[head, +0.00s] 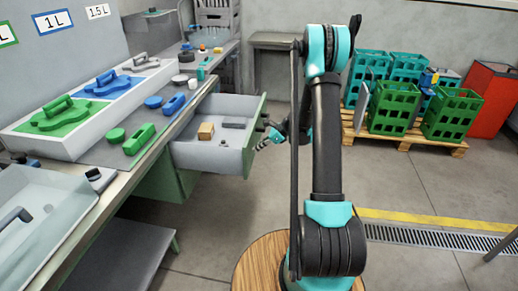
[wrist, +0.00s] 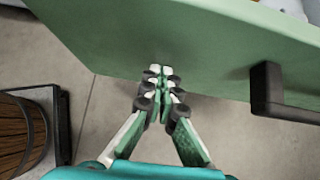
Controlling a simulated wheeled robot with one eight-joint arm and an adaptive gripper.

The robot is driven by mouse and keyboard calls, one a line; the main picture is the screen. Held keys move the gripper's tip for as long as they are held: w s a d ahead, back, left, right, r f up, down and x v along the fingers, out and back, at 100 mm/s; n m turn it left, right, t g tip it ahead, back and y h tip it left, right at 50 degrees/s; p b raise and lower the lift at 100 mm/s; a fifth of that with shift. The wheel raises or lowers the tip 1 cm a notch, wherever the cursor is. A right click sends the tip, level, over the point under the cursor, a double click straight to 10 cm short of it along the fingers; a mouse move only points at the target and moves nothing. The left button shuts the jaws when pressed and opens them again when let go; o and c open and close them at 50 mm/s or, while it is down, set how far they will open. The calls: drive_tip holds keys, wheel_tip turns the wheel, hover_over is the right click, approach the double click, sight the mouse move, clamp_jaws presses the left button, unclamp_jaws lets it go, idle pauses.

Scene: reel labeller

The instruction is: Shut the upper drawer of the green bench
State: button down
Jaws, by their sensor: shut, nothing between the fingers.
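The upper drawer (head: 222,157) of the green bench (head: 158,180) stands pulled out to the right in the head view. Its inside is pale grey, and its green front panel (head: 255,137) faces my arm. In the wrist view the green front (wrist: 190,45) spans the top, with a dark bar handle (wrist: 267,90) at the right. My gripper (wrist: 160,72) is shut and empty, its fingertips at the lower edge of the panel, left of the handle. I cannot tell whether they touch it. In the head view my gripper (head: 266,137) is partly hidden beside the front.
The drawer holds a tan block (head: 206,131), a dark grey piece (head: 234,123) and a small round part. Green and blue tools lie on the bench top. Crates (head: 393,107) stand on a pallet (head: 405,142) at the back right. Bare floor lies between drawer and pallet.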

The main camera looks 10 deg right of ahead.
drive_tip(key=w+a, duration=0.3)
drive_tip(key=a, duration=0.7)
drive_tip(key=w+a, duration=0.4)
drive_tip(key=a, duration=0.7)
drive_tip(key=w+a, duration=0.3)
drive_tip(key=a, duration=0.8)
drive_tip(key=shift+w, duration=0.2)
drive_tip(key=shift+w+a+r, duration=0.1)
drive_tip(key=shift+w+a, duration=0.05)
drive_tip(key=shift+a, duration=0.35)
